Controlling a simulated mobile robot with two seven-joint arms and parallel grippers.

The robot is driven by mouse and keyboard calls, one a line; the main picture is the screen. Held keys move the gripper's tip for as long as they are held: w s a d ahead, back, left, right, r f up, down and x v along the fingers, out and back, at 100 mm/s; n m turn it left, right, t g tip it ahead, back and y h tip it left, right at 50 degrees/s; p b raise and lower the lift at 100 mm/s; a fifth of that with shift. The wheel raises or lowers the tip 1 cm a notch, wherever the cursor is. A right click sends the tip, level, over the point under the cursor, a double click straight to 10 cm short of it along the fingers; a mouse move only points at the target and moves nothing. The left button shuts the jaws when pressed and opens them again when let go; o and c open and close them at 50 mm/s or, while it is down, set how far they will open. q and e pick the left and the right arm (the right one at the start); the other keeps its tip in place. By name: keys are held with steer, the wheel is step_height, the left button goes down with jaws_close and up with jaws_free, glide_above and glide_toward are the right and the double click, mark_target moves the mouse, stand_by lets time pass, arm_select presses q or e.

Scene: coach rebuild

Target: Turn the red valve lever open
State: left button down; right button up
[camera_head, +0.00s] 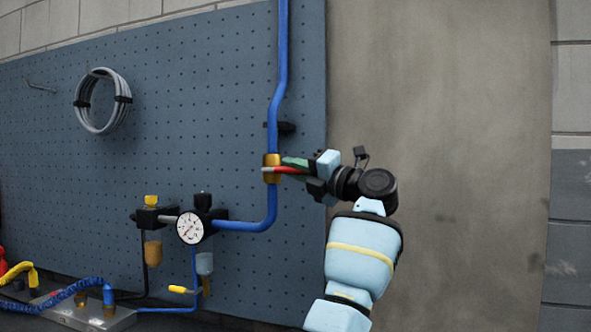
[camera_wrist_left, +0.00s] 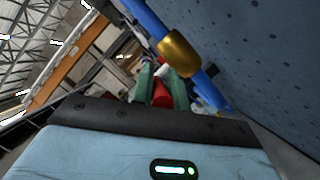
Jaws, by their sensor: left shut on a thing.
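The red valve lever (camera_head: 285,170) sticks out to the right from a brass valve body (camera_head: 271,167) on an upright run of blue pipe (camera_head: 273,194). It lies roughly level, across the pipe, with a pale tip at its left end. My left gripper (camera_head: 296,166) is shut on the lever, to the right of the valve body; its fingers hide the lever's right part. In the left wrist view, the red lever (camera_wrist_left: 161,94) shows between the green finger pads, with the brass valve body (camera_wrist_left: 179,53) just beyond. My right gripper is not in view.
A blue-grey pegboard (camera_head: 120,170) stands behind the pipe. A pressure gauge (camera_head: 190,228) sits lower left on the pipe, and a coiled grey hose (camera_head: 102,100) hangs upper left. Bare wall (camera_head: 450,110) lies to the right. A black pipe clamp (camera_head: 286,128) is just above the valve.

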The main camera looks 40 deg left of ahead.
arm_select(q)
steer(key=shift+f, duration=0.1)
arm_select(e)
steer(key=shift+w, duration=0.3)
